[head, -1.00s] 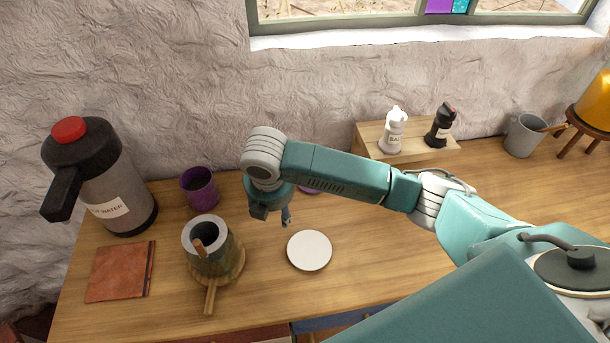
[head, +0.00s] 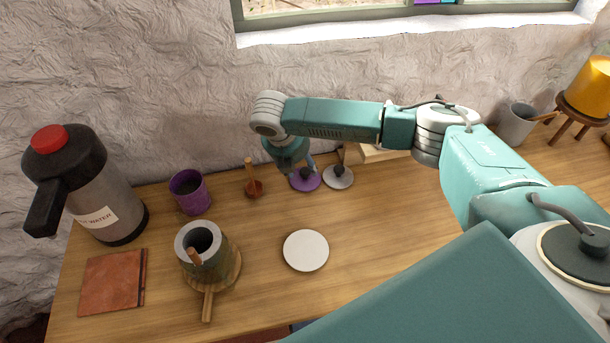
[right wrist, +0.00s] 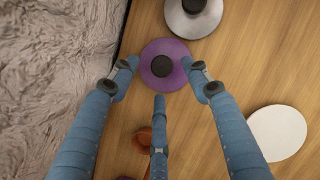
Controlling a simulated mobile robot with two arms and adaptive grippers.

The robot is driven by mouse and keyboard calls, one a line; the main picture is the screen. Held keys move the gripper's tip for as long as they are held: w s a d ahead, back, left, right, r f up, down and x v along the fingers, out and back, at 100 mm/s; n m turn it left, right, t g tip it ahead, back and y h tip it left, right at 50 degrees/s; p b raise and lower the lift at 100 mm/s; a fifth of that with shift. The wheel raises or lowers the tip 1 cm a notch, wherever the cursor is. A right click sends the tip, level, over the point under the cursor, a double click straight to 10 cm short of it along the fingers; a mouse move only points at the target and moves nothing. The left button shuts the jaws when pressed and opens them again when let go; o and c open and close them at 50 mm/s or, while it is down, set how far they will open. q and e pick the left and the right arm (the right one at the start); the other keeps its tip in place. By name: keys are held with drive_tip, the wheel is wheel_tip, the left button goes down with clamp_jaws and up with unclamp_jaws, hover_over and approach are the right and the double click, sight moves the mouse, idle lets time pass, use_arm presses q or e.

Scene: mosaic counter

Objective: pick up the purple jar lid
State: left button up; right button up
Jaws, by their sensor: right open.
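The purple jar lid (head: 308,184) lies flat on the wooden counter near the wall, with a dark round knob on top. The lid also shows in the right wrist view (right wrist: 180,52). My right gripper (head: 304,168) is over the lid in the head view and partly covers it. In the right wrist view, my right gripper (right wrist: 160,76) is open and empty, its fingers spread around the near part of the lid. I cannot tell whether they touch it. My left gripper is not in view.
A grey lid (head: 340,179) lies right beside the purple one. A small brown dish with a wooden stick (head: 253,187), a purple cup (head: 189,193) and a white disc (head: 306,251) are nearby. A wooden riser (head: 378,153) stands behind my arm. The counter's front right is clear.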

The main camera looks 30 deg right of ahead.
sight(305, 170)
drive_tip(key=shift+x, duration=1.7)
drive_tip(key=shift+s, duration=0.1)
clamp_jaws()
drive_tip(key=shift+r, duration=0.2)
